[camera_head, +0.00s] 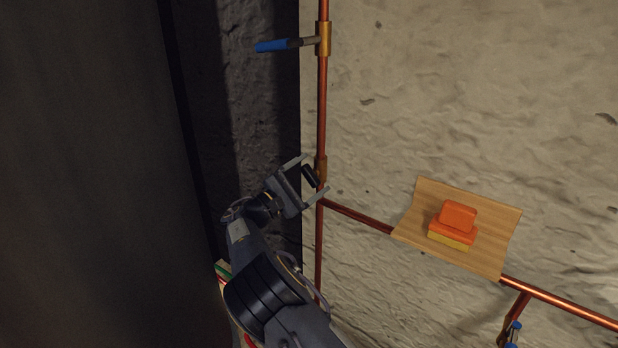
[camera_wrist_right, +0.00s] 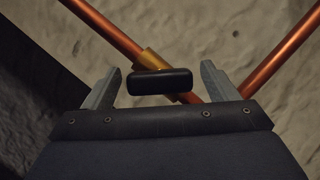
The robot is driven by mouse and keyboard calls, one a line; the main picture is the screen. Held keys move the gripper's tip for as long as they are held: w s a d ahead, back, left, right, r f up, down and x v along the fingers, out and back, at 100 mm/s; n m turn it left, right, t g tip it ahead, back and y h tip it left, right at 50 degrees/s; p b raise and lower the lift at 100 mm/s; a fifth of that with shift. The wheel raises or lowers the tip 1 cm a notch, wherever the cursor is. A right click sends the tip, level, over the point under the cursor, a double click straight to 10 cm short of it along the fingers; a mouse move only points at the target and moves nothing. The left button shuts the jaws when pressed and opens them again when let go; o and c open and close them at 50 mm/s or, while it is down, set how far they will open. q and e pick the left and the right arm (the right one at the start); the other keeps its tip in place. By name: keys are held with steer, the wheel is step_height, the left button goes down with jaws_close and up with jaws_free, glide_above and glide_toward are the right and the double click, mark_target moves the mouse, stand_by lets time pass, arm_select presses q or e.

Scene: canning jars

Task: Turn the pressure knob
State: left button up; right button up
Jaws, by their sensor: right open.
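A black knob (camera_head: 310,176) sits on a brass fitting (camera_head: 321,168) of the vertical copper pipe, left of the middle of the head view. In the right wrist view the dark oblong knob (camera_wrist_right: 160,81) lies between the two fingers, with a gap on each side. The brass fitting (camera_wrist_right: 151,63) shows behind it. My right gripper (camera_head: 316,174) is open, its fingers on either side of the knob. It also shows in the wrist view (camera_wrist_right: 160,83). My left gripper is not in view.
A blue-handled lever valve (camera_head: 272,46) is higher on the same copper pipe (camera_head: 321,105). A wooden board (camera_head: 412,222) with an orange block (camera_head: 458,216) is at the right by the horizontal pipe (camera_head: 565,302). A dark panel (camera_head: 80,170) fills the left side.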

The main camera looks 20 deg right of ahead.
steer(key=p+v, duration=0.1)
steer(key=v, duration=0.6)
steer(key=shift+a, duration=0.35)
steer(key=shift+s, duration=0.1)
